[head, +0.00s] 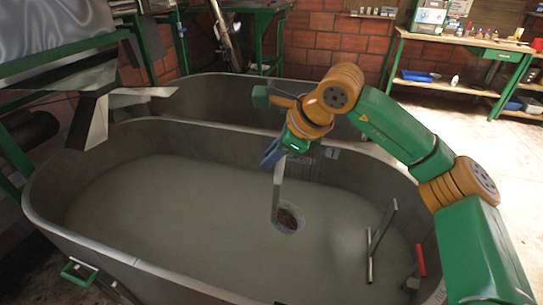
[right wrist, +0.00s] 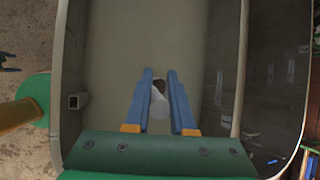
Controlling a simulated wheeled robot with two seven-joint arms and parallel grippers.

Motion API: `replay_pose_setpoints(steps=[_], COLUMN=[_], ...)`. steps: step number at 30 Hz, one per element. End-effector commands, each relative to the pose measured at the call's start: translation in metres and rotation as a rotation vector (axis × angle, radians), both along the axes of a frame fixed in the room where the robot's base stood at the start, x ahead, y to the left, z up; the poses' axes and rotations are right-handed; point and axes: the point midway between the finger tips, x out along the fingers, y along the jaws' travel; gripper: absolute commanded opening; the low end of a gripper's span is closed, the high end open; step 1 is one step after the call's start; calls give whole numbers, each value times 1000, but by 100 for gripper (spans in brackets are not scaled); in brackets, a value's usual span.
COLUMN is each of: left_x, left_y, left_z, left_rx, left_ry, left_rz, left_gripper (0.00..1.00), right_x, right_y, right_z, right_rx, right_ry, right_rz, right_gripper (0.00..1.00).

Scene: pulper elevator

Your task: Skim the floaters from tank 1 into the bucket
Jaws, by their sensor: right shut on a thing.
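Tank 1 (head: 150,205) is a long grey tub with a "1" label on its inner far wall, filled with murky grey-green liquid. My right gripper (head: 270,157), with blue fingers, is above the tank's far middle and shut on the skimmer's pale handle (head: 277,190). In the right wrist view the pale skimmer (right wrist: 158,112) shows between the blue fingers (right wrist: 160,85). I make out no loose floaters elsewhere and no bucket. My left gripper is not in view.
A second grey tank (head: 215,95) stands right behind. Metal bars (head: 378,236) and a red-handled part (head: 420,260) stand at the tank's right end. A metal chute (head: 100,110) overhangs the left end. A workbench (head: 465,45) stands at back right, with clear floor before it.

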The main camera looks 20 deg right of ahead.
Motion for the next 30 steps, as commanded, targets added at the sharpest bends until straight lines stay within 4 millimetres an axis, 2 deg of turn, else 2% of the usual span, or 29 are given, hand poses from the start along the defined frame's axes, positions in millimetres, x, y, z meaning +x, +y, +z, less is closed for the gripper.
replay_pose_setpoints(steps=[1,30], left_x=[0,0], left_y=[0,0], left_z=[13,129], left_rx=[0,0], left_ry=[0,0], left_rz=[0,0], left_gripper=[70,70], right_x=[0,0], right_y=[0,0], right_z=[14,147], right_rx=[1,0], right_ry=[-2,-2], right_rz=[1,1], right_gripper=[0,0])
